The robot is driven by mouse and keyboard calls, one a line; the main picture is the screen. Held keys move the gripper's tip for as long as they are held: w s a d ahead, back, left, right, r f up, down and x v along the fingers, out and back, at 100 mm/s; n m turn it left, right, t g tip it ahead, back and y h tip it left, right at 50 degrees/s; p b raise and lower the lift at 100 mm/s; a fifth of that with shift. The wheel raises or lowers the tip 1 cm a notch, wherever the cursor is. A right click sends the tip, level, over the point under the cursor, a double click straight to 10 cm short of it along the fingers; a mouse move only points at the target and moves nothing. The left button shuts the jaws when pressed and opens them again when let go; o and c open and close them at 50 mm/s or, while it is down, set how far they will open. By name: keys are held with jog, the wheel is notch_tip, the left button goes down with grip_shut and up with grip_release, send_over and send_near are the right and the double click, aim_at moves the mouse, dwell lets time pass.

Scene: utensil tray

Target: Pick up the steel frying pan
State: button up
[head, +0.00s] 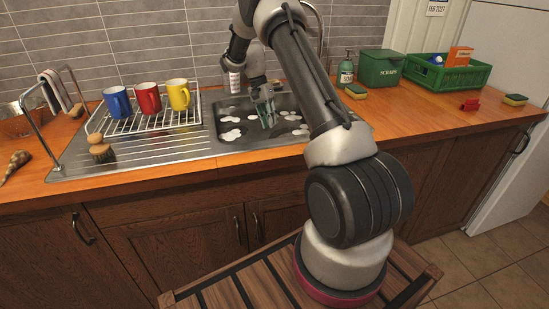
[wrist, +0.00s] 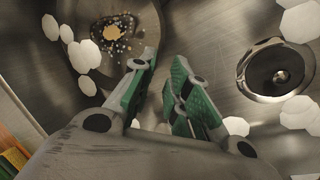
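The steel frying pan (wrist: 82,16) is at the upper left of the wrist view, a round grey-brown pan with yellowish food residue in its middle. It lies in the sink (head: 222,135), and white foam patches cover part of its edge. Its handle cannot be made out. In the head view I cannot pick out the pan. My gripper (wrist: 164,60) has green-padded fingers apart, with nothing seen between them. It points down over the sink, and the pan is just beyond and left of the left finger. It also shows in the head view (head: 265,112).
The drain (wrist: 277,72) is right of my gripper. Blue (head: 117,102), red (head: 148,98) and yellow (head: 178,95) mugs stand on the rack at left. A soap bottle (head: 345,70), a green scraps bin (head: 380,68) and a green crate (head: 455,79) stand right of the sink.

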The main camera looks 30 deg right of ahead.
jog(key=shift+m, duration=0.8)
jog(key=x, duration=0.8)
jog(key=shift+s+r, duration=0.1)
jog(key=shift+s, duration=0.05)
grip_shut()
